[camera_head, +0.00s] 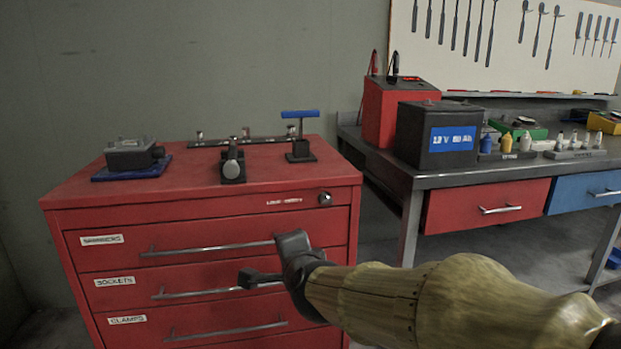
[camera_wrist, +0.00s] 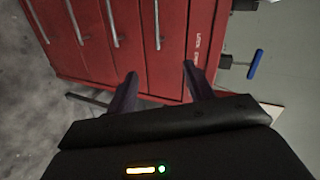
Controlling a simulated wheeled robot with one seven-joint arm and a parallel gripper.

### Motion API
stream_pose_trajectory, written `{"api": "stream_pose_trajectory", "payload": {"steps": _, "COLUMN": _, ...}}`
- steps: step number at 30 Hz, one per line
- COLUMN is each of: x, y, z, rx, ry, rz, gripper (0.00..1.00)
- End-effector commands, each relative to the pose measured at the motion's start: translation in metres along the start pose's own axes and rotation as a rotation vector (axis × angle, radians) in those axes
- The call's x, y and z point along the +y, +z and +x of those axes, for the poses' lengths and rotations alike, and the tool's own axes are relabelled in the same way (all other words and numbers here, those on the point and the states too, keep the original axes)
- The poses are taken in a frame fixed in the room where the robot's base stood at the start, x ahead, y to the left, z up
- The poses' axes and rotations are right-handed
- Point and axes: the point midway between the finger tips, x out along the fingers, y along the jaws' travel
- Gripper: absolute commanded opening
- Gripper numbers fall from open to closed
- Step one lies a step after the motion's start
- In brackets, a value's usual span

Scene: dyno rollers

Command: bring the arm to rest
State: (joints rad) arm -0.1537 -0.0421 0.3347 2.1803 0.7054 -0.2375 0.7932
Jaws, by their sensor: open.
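My arm reaches in from the lower right in the head view, wrapped in a tan sleeve. My gripper (camera_head: 268,262) is at its end, in front of the drawer fronts of the red tool cabinet (camera_head: 205,216). In the wrist view my gripper (camera_wrist: 158,85) shows two dark fingers spread apart with nothing between them. The cabinet (camera_wrist: 175,40) lies beyond the fingertips, turned sideways in that view. I cannot tell whether any finger touches it.
On the cabinet top are a grey device on a blue pad (camera_head: 132,158), a dark cylinder tool (camera_head: 232,163) and a blue-handled tool (camera_head: 300,135). A workbench (camera_head: 460,178) to the right bears a black battery (camera_head: 437,135), a red charger (camera_head: 385,110) and small bottles.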

Motion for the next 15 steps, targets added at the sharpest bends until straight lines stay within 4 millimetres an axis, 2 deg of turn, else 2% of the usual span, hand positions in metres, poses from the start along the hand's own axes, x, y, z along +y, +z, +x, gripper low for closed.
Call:
{"api": "stream_pose_trajectory", "payload": {"steps": 1, "x": 0.024, "y": -0.017, "z": -0.003, "rx": -0.014, "ry": 0.094, "rz": -0.134, "gripper": 0.53}}
{"api": "stream_pose_trajectory", "payload": {"steps": 3, "x": 0.063, "y": -0.036, "z": -0.009, "rx": -0.055, "ry": 0.218, "rz": -0.313, "gripper": 0.53}}
{"api": "stream_pose_trajectory", "payload": {"steps": 8, "x": 0.146, "y": -0.068, "z": -0.043, "rx": -0.213, "ry": 0.478, "rz": -0.653, "gripper": 0.53}}
{"api": "stream_pose_trajectory", "payload": {"steps": 12, "x": 0.205, "y": -0.09, "z": -0.087, "rx": -0.389, "ry": 0.663, "rz": -0.863, "gripper": 0.53}}
{"api": "stream_pose_trajectory", "payload": {"steps": 15, "x": 0.239, "y": -0.101, "z": -0.122, "rx": -0.529, "ry": 0.771, "rz": -0.976, "gripper": 0.53}}
